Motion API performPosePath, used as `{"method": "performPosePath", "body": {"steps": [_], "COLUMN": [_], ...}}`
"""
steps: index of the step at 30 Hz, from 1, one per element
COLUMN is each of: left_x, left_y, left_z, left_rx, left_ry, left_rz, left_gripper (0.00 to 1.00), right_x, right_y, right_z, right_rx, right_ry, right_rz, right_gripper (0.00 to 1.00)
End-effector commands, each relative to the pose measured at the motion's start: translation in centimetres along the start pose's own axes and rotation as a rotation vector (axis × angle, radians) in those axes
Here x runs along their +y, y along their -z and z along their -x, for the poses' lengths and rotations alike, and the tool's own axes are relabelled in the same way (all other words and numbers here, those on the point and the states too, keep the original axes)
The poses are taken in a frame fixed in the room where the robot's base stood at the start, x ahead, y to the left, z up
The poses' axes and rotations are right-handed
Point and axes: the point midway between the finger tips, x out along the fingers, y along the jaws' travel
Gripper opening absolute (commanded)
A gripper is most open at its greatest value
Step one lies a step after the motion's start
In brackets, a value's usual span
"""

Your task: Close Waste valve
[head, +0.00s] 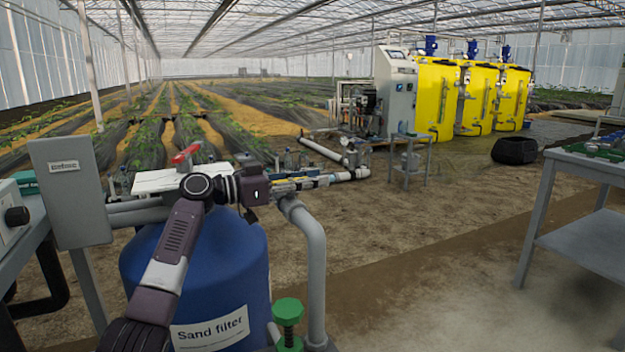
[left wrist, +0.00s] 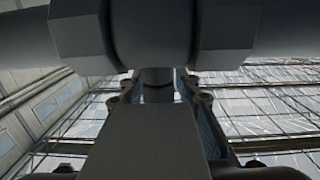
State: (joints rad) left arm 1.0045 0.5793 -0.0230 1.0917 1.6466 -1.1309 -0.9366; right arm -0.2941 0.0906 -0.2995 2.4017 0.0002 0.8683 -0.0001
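No label reading "Waste" is legible, so I cannot tell for sure which valve is the Waste valve. In the head view, a red valve handle (head: 186,153) stands above a white panel on top of the blue sand filter (head: 200,275). My left gripper (head: 277,186) reaches right over the filter, at the pipework beside it; its fingertips are hard to make out there. In the left wrist view, my left fingers (left wrist: 158,88) stand apart on both sides of a short grey stem (left wrist: 157,76) below a grey pipe fitting (left wrist: 152,30). I see no clear contact. My right gripper is out of view.
A green knob (head: 288,312) sits low beside the filter, near a thick grey bent pipe (head: 314,260). A grey box (head: 68,195) stands at left. A grey table (head: 590,235) is at right. Yellow tanks (head: 437,98) stand farther back. Open soil lies between.

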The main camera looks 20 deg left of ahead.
Motion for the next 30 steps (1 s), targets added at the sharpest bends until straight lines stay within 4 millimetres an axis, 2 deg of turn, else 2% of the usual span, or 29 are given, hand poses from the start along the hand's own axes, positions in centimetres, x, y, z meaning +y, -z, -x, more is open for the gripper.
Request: {"method": "performPosePath", "body": {"steps": [5, 12, 18, 23, 30], "left_x": [-0.2, -0.1, -0.1, 0.0, 0.0], "left_y": [0.0, -0.1, -0.2, -0.1, -0.1], "left_z": [1.8, 6.9, 10.4, 11.7, 12.0], "left_rx": [0.0, -0.002, -0.003, -0.001, -0.001], "left_ry": [0.004, 0.004, 0.002, 0.0, -0.001], "left_rz": [0.0, 0.0, 0.001, 0.001, 0.001], "left_gripper": [0.3, 0.3, 0.3, 0.3, 0.3], "right_x": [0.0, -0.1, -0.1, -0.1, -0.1], "right_y": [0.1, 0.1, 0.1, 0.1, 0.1], "right_z": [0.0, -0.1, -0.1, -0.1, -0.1], "right_rx": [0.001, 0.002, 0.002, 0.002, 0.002], "right_ry": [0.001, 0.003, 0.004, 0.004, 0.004], "right_rz": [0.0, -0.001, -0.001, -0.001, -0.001], "right_gripper": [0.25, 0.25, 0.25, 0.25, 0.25]}}
